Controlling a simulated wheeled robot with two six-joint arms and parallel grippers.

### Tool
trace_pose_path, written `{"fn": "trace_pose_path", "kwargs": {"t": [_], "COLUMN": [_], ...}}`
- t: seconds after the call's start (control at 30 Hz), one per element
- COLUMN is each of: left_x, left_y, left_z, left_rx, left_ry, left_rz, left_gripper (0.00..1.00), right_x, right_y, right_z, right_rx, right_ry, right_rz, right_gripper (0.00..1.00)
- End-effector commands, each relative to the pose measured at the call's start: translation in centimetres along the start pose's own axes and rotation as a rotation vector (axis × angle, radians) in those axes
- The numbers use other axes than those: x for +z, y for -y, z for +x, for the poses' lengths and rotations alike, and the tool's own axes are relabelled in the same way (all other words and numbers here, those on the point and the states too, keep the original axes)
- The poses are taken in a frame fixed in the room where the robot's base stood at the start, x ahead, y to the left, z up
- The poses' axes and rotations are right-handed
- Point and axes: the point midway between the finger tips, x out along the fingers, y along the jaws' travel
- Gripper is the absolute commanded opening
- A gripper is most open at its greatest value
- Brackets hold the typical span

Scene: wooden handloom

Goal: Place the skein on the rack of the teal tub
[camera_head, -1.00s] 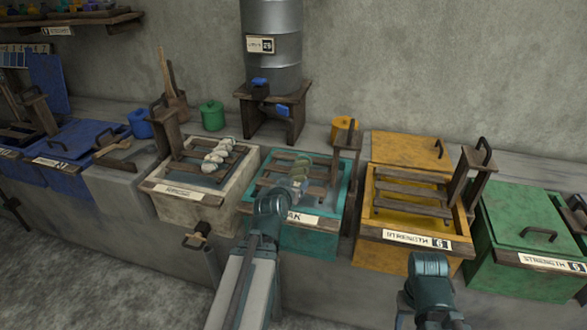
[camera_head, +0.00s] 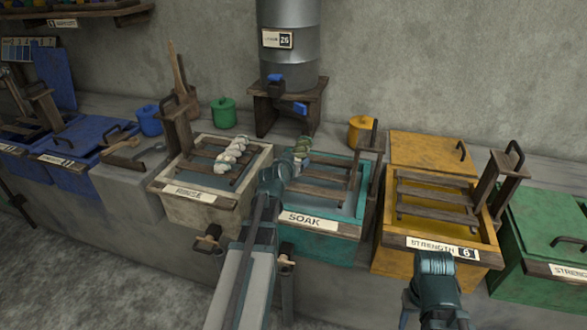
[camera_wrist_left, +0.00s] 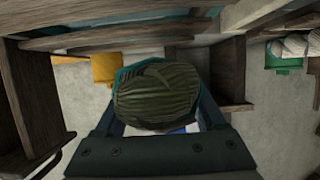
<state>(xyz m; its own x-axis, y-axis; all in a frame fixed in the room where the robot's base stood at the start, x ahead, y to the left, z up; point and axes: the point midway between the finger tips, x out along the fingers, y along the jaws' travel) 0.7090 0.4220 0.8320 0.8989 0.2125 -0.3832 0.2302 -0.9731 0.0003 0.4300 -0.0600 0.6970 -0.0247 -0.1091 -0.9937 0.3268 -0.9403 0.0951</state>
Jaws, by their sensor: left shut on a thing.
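The teal tub (camera_head: 318,246), labelled SOAK, stands open in the middle of the head view. Its wooden slatted rack (camera_head: 322,191) lies across the top. My left gripper (camera_head: 300,157) is shut on an olive-green skein (camera_head: 304,144). In the head view the skein appears near the back left corner of the tub; its height above the rack is hard to tell. In the left wrist view the skein (camera_wrist_left: 158,95) fills the space between the fingers of my left gripper (camera_wrist_left: 157,124).
A cream RINSE tub (camera_head: 200,208) with a pale skein (camera_head: 231,157) on its rack stands left of the teal tub. A yellow tub (camera_head: 440,254) stands to the right, a green one (camera_head: 545,230) beyond. A metal drum (camera_head: 288,45) on a wooden stand (camera_head: 285,106) is behind.

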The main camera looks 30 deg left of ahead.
Motion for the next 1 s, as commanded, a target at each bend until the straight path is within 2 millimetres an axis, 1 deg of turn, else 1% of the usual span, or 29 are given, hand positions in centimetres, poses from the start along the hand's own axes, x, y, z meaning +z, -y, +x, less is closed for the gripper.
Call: {"fn": "trace_pose_path", "kwargs": {"t": [0.17, 0.23, 0.53, 0.83, 0.97, 1.0], "left_x": [0.0, 0.3, 3.5, 3.3, 3.7, 3.7], "left_y": [0.1, 0.1, 1.0, 1.1, 1.1, 1.1], "left_z": [0.1, 0.2, 1.2, 1.1, 1.3, 1.3], "left_rx": [0.000, 0.000, -0.003, -0.003, -0.003, -0.003], "left_ry": [-0.001, -0.001, 0.000, -0.001, -0.001, 0.000], "left_rz": [0.000, -0.001, -0.001, -0.001, -0.001, -0.001], "left_gripper": [0.00, 0.00, 0.00, 0.00, 0.00, 0.76], "right_x": [0.0, 0.0, -0.2, -0.2, -0.2, -0.2], "right_y": [0.0, 0.0, 0.3, 0.3, 0.4, 0.4], "right_z": [0.1, 0.4, 3.6, 3.5, 3.9, 3.9], "right_rx": [0.000, 0.000, 0.000, 0.000, 0.000, 0.000], "right_ry": [0.000, 0.000, 0.000, 0.000, 0.000, 0.000], "right_rz": [0.000, 0.000, 0.000, 0.000, 0.000, 0.000], "right_gripper": [0.50, 0.50, 0.50, 0.50, 0.50, 0.50]}}
